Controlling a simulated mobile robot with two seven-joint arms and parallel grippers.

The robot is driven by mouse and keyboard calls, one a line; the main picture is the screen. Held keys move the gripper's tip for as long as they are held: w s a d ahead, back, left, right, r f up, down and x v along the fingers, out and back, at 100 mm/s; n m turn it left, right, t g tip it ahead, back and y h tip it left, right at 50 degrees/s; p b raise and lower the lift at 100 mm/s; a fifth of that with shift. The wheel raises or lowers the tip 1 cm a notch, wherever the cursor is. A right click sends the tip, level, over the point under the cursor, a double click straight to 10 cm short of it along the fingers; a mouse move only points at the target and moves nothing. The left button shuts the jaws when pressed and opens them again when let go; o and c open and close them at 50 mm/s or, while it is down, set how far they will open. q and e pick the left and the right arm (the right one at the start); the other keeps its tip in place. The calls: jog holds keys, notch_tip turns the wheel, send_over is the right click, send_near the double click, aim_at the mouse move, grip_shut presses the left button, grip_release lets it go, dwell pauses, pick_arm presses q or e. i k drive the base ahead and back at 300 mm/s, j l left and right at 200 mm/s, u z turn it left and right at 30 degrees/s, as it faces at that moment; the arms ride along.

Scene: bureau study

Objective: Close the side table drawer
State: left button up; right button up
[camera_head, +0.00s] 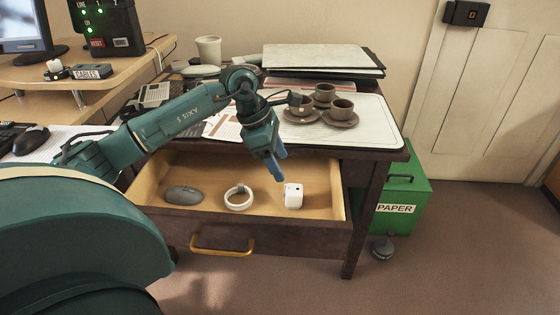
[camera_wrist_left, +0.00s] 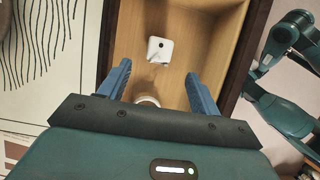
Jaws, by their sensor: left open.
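The side table (camera_head: 372,140) has its drawer (camera_head: 290,232) pulled out, showing the light wood inside. A brass handle (camera_head: 222,250) is on the dark drawer front. A grey mouse (camera_head: 184,195), a white ring-shaped item (camera_head: 238,197) and a white block (camera_head: 293,195) lie in the drawer. My left gripper (camera_head: 279,172) points down over the drawer, near the block. In the left wrist view, the left gripper (camera_wrist_left: 161,84) has its blue fingers spread with nothing held, and the white block (camera_wrist_left: 159,49) lies beyond the fingertips. My right gripper does not show.
Brown cups on saucers (camera_head: 340,117), a stack of folders (camera_head: 322,58) and papers lie on the tabletop. A green paper bin (camera_head: 408,195) stands right of the table. A desk (camera_head: 150,60) stands at the left. Floor in front of the drawer is open.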

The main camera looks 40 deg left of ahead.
aim_at(320, 229)
jog(key=k, duration=1)
